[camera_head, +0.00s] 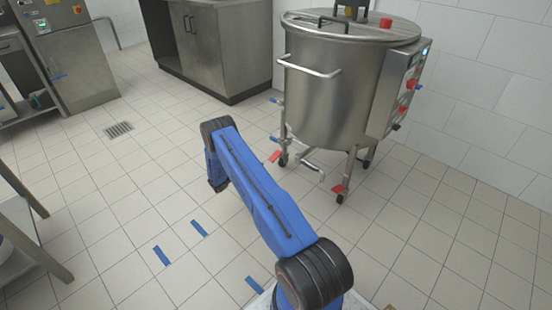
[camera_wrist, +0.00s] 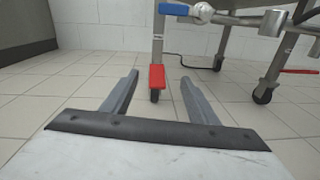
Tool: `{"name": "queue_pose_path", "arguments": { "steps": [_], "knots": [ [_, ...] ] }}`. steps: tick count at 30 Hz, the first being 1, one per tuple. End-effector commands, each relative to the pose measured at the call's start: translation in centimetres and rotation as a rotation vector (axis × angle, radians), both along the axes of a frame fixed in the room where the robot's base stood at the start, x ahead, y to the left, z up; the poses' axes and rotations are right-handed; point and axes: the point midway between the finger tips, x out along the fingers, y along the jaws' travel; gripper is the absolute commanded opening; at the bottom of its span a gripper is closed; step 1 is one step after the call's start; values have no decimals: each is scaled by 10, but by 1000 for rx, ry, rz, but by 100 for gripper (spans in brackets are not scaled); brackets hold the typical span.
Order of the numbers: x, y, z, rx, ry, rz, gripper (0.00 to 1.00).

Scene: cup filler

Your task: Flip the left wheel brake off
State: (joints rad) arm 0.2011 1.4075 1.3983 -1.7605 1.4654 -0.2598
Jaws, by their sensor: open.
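The left wheel brake (camera_wrist: 156,77) is a red pedal on the caster wheel (camera_wrist: 154,95) at the foot of the steel vessel's left leg. In the wrist view it shows between the two grey fingers of my gripper (camera_wrist: 159,78), ahead of them and apart from them. My gripper is open and empty, low above the floor. In the head view the left brake (camera_head: 274,156) sticks out to the left of its wheel. My gripper is hidden there behind my blue arm. A second red brake (camera_head: 337,189) is at the front right wheel.
The steel vessel (camera_head: 335,95) stands on wheeled legs, with a drain pipe (camera_head: 311,167) low at its front and a blue-handled valve (camera_wrist: 201,13) above the left brake. A steel cabinet (camera_head: 215,45) stands behind left. The tiled floor (camera_head: 130,170) is clear around the vessel's left side.

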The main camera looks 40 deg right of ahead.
Motion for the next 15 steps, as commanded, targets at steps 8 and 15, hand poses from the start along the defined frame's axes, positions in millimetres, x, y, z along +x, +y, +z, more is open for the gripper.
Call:
{"name": "queue_pose_path", "arguments": {
  "steps": [8, 15],
  "knots": [
    [-6, -3, -59, -37, 62, 61, 54],
    [-5, -18, -64, -41, 67, 66, 54]
  ]
}}
